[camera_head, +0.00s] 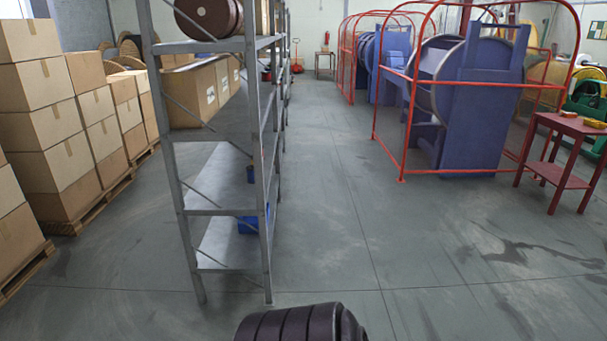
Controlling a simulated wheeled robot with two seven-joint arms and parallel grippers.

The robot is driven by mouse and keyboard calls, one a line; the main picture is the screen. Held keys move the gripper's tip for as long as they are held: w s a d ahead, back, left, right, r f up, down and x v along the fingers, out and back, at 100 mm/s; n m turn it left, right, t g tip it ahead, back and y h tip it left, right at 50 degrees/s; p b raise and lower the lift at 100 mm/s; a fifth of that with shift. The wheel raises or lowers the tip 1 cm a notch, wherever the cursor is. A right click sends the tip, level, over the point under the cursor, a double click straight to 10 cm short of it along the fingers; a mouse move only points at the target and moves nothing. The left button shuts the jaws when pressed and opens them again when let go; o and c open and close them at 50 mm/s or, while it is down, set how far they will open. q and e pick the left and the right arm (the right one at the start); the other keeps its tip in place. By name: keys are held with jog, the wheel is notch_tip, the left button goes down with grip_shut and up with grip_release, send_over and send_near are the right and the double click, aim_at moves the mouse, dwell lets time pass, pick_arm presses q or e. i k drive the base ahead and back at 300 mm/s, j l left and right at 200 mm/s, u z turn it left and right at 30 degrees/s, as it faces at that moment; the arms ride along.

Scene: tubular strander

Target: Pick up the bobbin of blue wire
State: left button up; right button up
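I see no bobbin that I can clearly tell holds blue wire. Small blue objects sit on the lower levels of the grey metal shelf rack (225,209): a blue bin-like thing (247,224) on the bottom level and a smaller blue piece (250,174) above it. Both are partly hidden by the rack's post, and I cannot tell whether either is a bobbin. Neither of my grippers is in view.
Dark brown drums (205,17) and cardboard boxes (200,95) fill upper shelves. Stacked cartons (38,130) stand left. A blue machine (475,105) in a red cage (402,150) and a red table (566,125) stand right. The central aisle floor (335,190) is clear.

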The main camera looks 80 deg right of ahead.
aim_at(249, 169)
jog(key=z, duration=2.45)
jog(key=i+l+z, duration=0.2)
jog(key=i+z, duration=0.15)
jog(key=i, duration=0.45)
jog(key=i+z, duration=0.4)
jog(key=i, duration=0.35)
jog(key=i+u, duration=0.1)
jog(key=i, duration=0.5)
jog(key=i+l+u, duration=0.1)
jog(key=i, duration=0.45)
jog(key=i+l+u, duration=0.1)
jog(key=i+u, duration=0.15)
jog(key=u, duration=0.2)
jog(key=i+l+u, duration=0.2)
jog(key=u, duration=0.25)
jog(key=i+l+u, duration=0.15)
jog(key=u, duration=0.25)
